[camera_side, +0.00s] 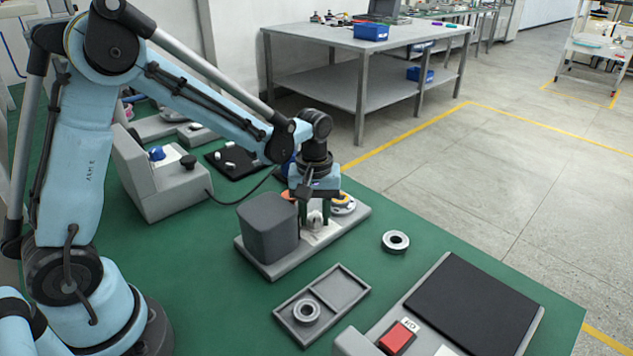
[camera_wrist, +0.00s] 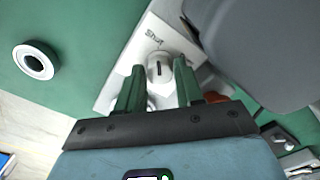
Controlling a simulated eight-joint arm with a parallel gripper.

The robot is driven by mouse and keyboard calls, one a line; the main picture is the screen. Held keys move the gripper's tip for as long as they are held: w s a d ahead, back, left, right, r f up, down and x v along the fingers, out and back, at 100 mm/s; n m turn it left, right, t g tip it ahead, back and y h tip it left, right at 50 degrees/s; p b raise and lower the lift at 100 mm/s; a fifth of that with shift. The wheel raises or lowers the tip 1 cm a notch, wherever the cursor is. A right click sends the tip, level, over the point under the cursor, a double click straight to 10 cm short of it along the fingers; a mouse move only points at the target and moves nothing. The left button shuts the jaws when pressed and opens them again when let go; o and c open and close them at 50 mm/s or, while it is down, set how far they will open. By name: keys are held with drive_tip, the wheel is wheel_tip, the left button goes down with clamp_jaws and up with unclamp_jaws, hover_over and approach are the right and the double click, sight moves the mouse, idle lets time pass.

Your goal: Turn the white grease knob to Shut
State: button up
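The white grease knob (camera_wrist: 160,72) stands on a pale plate (camera_wrist: 128,60), with a dark line on its top. In the wrist view the line runs roughly up and down the picture. The printed word "Shut" (camera_wrist: 155,37) lies just above the knob there, roughly in line with the mark. My gripper (camera_wrist: 158,66) has its two green fingers one on each side of the knob. They look very close to it; I cannot tell whether they press on it. In the side view my gripper (camera_side: 315,216) points down over the knob, which is partly hidden between the fingers.
A dark grey block (camera_side: 268,228) stands close beside my gripper on the same base. A ring-shaped part (camera_side: 395,241) lies on the green table to the right. A grey tray (camera_side: 347,292) and a panel with a red switch (camera_side: 397,338) lie in front.

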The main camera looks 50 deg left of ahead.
sight(314, 217)
drive_tip(key=o, duration=0.3)
wheel_tip(314, 217, up, 12)
idle(0.7)
drive_tip(key=s+m+t, duration=0.2)
drive_tip(key=s, duration=0.1)
drive_tip(key=s+m+t, duration=0.2)
drive_tip(key=s+m, duration=0.1)
drive_tip(key=s, duration=0.1)
drive_tip(key=s+m+t, duration=0.2)
drive_tip(key=s+m, duration=0.1)
drive_tip(key=shift+s, duration=0.25)
drive_tip(key=shift+s+f+m+t, duration=0.45)
drive_tip(key=shift+m+t, duration=0.15)
